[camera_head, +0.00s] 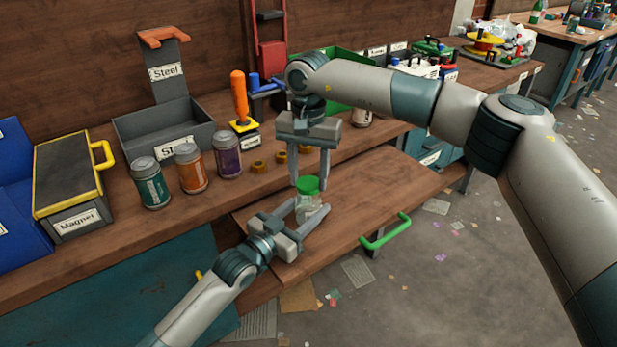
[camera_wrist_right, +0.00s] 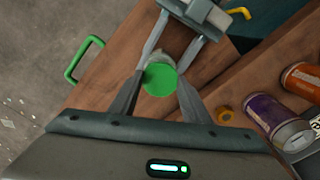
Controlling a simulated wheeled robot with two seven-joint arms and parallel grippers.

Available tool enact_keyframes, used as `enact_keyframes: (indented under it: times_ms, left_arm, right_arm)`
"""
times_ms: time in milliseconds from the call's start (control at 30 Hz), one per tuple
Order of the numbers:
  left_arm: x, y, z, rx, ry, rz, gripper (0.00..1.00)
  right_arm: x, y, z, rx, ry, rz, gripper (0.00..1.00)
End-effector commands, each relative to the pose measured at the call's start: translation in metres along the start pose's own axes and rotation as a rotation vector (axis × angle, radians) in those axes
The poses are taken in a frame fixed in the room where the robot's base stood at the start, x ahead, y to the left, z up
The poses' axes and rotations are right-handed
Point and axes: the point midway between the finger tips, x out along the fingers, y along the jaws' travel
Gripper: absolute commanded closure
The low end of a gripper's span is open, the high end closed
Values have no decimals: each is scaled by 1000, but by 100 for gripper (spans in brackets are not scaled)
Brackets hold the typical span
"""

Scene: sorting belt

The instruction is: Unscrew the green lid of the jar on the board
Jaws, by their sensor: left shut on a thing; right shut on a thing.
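The clear glass jar (camera_head: 307,208) stands upright on the wooden board (camera_head: 372,198), with its green lid (camera_head: 308,184) on top. My left gripper (camera_head: 311,207) comes in low from the front left and is shut on the jar's body. My right gripper (camera_head: 309,186) points down from above and is shut on the lid, one finger on each side. In the right wrist view the lid (camera_wrist_right: 159,80) lies between the right fingers, and the left gripper's fingers reach the jar from above. The jar is mostly hidden under the lid there.
The board has a green handle (camera_head: 386,231) at its front right. Three cans, teal (camera_head: 150,183), orange (camera_head: 190,168) and purple (camera_head: 227,155), stand to the left. A grey Steel bin (camera_head: 160,130) stands at the back.

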Motion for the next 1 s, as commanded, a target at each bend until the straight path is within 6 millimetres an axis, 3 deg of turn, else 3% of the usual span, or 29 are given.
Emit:
enact_keyframes:
  times_ms: [333, 700, 1000]
  left_arm:
    - [0, 0, 0, 0, 0, 0, 100]
    - [0, 0, 0, 0, 0, 0, 100]
    - [0, 0, 0, 0, 0, 0, 100]
  right_arm:
    - [-2, 0, 0, 0, 0, 0, 84]
    - [-35, 0, 0, 0, 0, -1, 84]
    - [-40, 0, 0, 0, 0, -1, 84]
